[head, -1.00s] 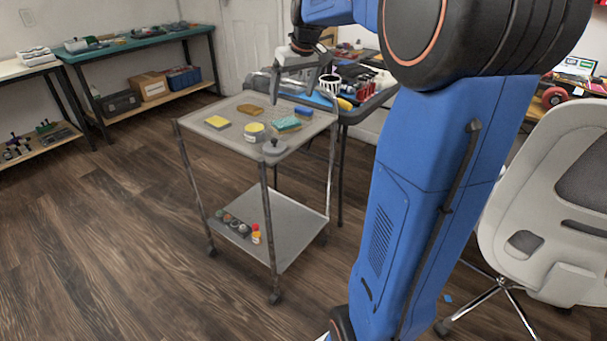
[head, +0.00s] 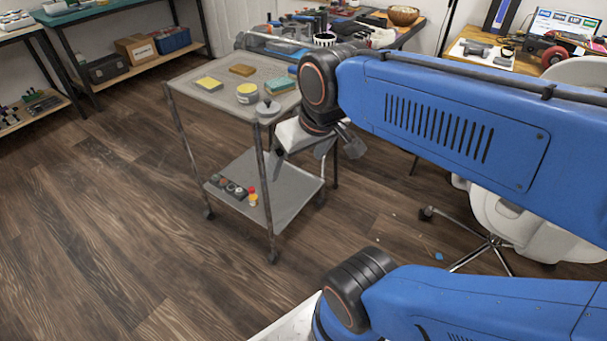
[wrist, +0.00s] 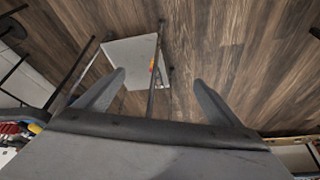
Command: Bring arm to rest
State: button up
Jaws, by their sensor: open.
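My blue arm (head: 455,125) reaches in from the right in the head view, folded at its elbow. My gripper (head: 303,172) hangs below the black wrist joint, beside the right edge of the grey cart. In the wrist view my gripper (wrist: 157,95) has its two fingers wide apart with nothing between them touching. Beyond the fingers the cart's lower shelf (wrist: 128,57) and the wooden floor show. The gripper appears empty and clear of the cart in the head view, though the exact gap is hard to tell.
The cart's top shelf (head: 215,95) holds sponges, a yellow tin (head: 247,93) and a grey lidded item (head: 268,108). Small bottles stand on its lower shelf. A cluttered table is behind it. A white chair (head: 530,225) stands at right. The floor (head: 110,220) at left is open.

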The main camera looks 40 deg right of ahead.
jog(key=s, duration=0.1)
jog(key=f, duration=0.1)
jog(key=s+f, duration=0.1)
jog(key=shift+s+a+f, duration=0.1)
jog(key=shift+s+a, duration=0.15)
jog(key=shift+s, duration=0.1)
